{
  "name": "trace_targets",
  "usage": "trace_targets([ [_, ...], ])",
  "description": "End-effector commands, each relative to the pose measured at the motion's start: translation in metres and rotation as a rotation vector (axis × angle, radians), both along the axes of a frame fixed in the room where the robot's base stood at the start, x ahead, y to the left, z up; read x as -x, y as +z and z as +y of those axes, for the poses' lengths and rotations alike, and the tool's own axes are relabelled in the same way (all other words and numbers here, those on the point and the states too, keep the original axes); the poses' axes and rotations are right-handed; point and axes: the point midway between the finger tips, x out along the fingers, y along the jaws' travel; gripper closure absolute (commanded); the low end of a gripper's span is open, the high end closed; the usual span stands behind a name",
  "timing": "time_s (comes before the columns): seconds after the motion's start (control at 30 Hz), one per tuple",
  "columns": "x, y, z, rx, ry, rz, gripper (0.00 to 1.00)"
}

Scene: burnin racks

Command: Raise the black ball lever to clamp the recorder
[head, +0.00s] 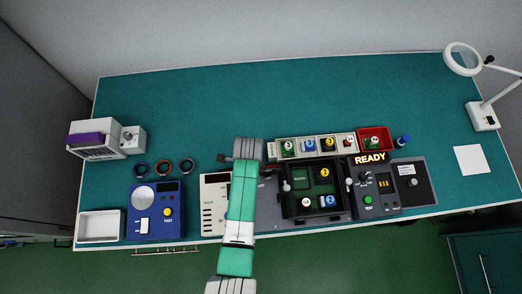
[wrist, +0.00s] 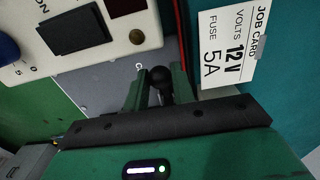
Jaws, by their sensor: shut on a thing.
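The black ball (wrist: 161,77) of the lever shows in the wrist view between the two green fingers of my gripper (wrist: 158,82). The gripper is shut on it, and the fingers hide most of the lever below the ball. In the wrist view, a grey plate (wrist: 128,72) lies under the fingers. A beige unit (wrist: 122,43) with a black rocker switch and a red window stands at the upper left; I cannot tell whether it is the recorder. In the head view my arm covers the lever and the fingers.
A white job card (wrist: 228,45) reading 12V and 5A lies right of the fingers. In the head view, a black fixture (head: 286,207) stands right of my arm, with a lit READY sign (head: 370,159). A blue tester (head: 155,225) stands left. The teal table's back (head: 250,95) is clear.

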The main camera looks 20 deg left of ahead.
Motion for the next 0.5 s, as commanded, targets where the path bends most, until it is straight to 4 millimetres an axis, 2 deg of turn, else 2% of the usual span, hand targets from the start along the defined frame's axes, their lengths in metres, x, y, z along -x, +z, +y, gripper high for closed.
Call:
trace_targets([
  [0.1, -0.003, 0.009, -0.004, 0.001, -0.003, -0.003, 0.95],
  [0.5, -0.006, 0.016, -0.01, 0.002, -0.002, -0.003, 0.95],
])
